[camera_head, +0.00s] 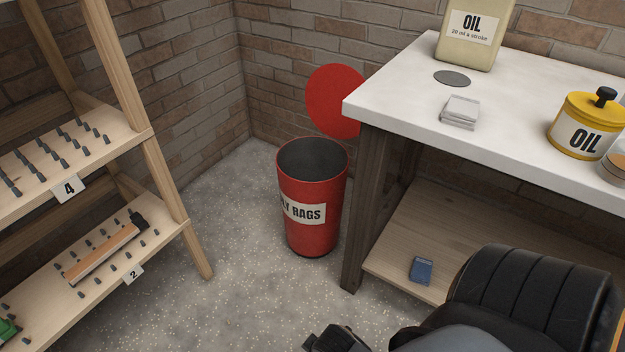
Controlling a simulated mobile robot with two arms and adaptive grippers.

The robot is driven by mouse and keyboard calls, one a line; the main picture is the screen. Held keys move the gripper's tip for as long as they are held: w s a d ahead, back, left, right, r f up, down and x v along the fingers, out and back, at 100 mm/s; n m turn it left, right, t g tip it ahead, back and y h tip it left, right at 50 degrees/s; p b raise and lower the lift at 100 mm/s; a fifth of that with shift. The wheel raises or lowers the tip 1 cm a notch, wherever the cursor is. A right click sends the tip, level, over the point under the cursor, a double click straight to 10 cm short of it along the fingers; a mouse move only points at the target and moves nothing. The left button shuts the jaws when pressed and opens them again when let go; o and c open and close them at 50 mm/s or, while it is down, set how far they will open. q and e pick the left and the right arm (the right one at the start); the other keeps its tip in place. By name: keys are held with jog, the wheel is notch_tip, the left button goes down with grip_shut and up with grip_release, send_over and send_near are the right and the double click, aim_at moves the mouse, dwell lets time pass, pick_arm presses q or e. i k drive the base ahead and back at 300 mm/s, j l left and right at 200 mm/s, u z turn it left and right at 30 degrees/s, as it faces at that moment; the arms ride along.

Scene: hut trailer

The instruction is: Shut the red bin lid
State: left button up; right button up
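The red bin (312,225) stands upright on the floor between the shelf unit and the workbench, with a white label ending in "RAGS". Its dark round mouth is uncovered. The round red lid (333,98) stands raised behind the bin, near the brick wall. The workbench corner covers part of its right side, and I cannot make out the hinge. A dark part that looks like my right gripper (337,341) shows at the bottom edge, well below the bin and apart from it. It is cut off, so its fingers cannot be judged. My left gripper is out of view.
The white-topped workbench (400,98) stands close right of the bin, carrying oil containers. Its lower shelf (395,232) holds a blue item. A wooden shelf unit (168,170) stands left. A black ribbed, padded shape (540,300) fills the lower right. The speckled floor (235,245) is clear.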

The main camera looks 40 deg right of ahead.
aim_at(326, 89)
jog(key=z, duration=1.3)
jog(key=i+j, duration=0.15)
